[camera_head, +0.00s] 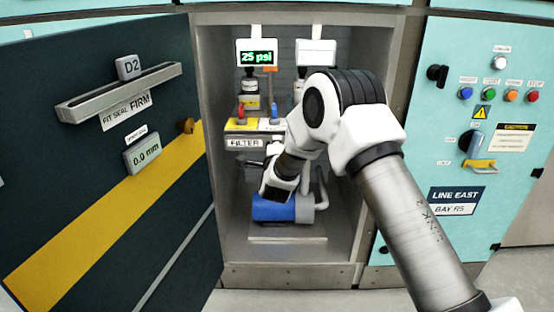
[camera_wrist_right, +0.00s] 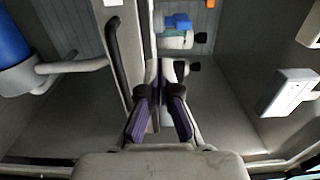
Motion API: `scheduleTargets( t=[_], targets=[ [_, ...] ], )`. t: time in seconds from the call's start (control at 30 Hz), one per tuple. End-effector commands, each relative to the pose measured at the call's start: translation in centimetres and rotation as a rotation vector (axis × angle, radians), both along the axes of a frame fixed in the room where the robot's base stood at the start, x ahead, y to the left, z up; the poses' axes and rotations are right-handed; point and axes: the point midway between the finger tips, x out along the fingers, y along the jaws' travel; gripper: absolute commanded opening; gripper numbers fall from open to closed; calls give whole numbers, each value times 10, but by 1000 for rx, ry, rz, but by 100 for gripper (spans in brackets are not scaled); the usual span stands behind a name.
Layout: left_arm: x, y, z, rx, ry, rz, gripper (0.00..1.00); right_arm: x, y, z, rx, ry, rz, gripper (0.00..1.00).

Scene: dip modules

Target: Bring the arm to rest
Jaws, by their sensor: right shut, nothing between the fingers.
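My right arm (camera_head: 350,130) comes in from the lower right and bends down into the open cabinet (camera_head: 340,262). Its white wrist (camera_head: 275,184) is just above the left end of a blue cylinder (camera_head: 272,209) in the head view. My right gripper (camera_wrist_right: 161,94) shows in the wrist view with its two dark purple fingers. It is shut and holds nothing. Its fingertips are hard to make out in the head view. My left gripper is not in view.
The dark door (camera_head: 100,180) stands open on the left. A 25 psi display (camera_head: 257,53) and a FILTER shelf (camera_head: 245,143) with bottles are inside the cabinet. A button panel (camera_head: 500,130) is on the right.

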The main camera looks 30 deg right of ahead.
Motion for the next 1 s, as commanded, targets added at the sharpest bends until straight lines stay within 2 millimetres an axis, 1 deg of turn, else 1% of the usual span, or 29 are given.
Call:
scheduleTargets(
  t=[0.03,0.1,0.2,0.3,0.4,0.57,0.63,0.67,0.77,0.8,0.83,0.87,0.9,0.97,1.0],
  targets=[
    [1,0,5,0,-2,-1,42,-10,6,0,1,9,1,0],
    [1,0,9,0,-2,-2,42,-23,14,-1,-1,9,2,0],
    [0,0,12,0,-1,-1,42,-42,26,-2,0,9,2,0],
    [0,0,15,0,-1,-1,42,-55,34,-3,0,8,1,0],
    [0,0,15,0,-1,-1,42,-62,38,-4,1,8,1,0],
    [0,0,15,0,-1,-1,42,-64,38,-5,1,6,0,0],
    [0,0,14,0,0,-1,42,-65,38,-11,2,18,0,0],
    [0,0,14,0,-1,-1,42,-66,38,-19,2,29,0,0],
    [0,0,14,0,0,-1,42,-77,40,-65,-1,110,3,0],
    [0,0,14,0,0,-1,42,-88,42,-92,-2,166,12,0],
    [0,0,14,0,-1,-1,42,-98,46,-113,-1,218,24,0],
    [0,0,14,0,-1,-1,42,-111,50,-137,0,277,42,0],
    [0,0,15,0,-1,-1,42,-129,56,-168,-7,371,73,0],
    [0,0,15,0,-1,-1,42,-161,67,-211,-38,533,134,0],
    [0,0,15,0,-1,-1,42,-185,76,-238,-71,650,187,0]
  ],
)
